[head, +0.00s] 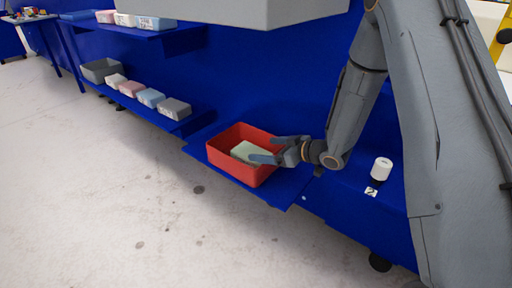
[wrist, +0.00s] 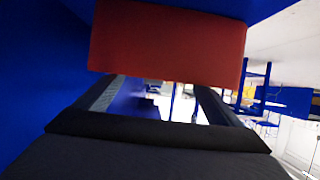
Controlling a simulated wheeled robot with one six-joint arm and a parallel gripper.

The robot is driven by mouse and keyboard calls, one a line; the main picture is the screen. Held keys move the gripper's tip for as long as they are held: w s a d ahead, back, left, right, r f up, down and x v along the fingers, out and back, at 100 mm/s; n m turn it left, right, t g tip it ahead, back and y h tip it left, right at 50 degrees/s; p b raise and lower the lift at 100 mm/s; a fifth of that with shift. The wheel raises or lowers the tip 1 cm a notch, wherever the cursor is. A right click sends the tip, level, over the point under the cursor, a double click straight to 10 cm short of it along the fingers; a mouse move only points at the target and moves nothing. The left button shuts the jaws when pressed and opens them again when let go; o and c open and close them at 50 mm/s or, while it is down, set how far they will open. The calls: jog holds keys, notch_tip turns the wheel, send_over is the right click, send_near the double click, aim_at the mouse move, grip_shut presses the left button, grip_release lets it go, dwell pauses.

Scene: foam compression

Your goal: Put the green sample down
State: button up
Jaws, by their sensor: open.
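The pale green sample (head: 246,152) lies inside the red bin (head: 229,167), which stands on a blue shelf. My gripper (head: 266,149) is open, with its fingers over the right side of the bin, close to the sample. From the head view I cannot tell whether the fingers touch the sample. In the wrist view the red bin's wall (wrist: 165,45) fills the upper middle, and my open fingers (wrist: 152,100) show below it. The sample is not seen in the wrist view.
Several foam blocks (head: 148,97) and a grey bin (head: 100,70) sit on the shelf to the left. More blocks (head: 124,19) lie on the upper shelf. A white cylinder (head: 381,168) stands on the blue surface at right. The floor in front is clear.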

jog(key=s+a+r+h, duration=0.1)
jog(key=s+r+h, duration=0.1)
jog(key=s+a+r+m+g+h, duration=0.1)
jog(key=s+r+h, duration=0.1)
jog(key=s, duration=0.1)
jog(key=s+a+r+h, duration=0.1)
jog(key=s+r+h, duration=0.1)
jog(key=s, duration=0.1)
jog(key=shift+s+a+r+m+p, duration=0.1)
jog(key=shift+s+r+m+p, duration=0.05)
jog(key=shift+r+m+p, duration=0.2)
jog(key=s+a+r+m+g+h, duration=0.1)
jog(key=s+r+g+h, duration=0.1)
jog(key=s, duration=1.3)
jog(key=s+r+g+h, duration=0.2)
jog(key=s+g, duration=0.3)
jog(key=s, duration=1.1)
jog(key=shift+a+r+m, duration=0.35)
jog(key=shift+a+r, duration=0.05)
jog(key=shift+r, duration=0.2)
jog(key=shift+w, duration=0.1)
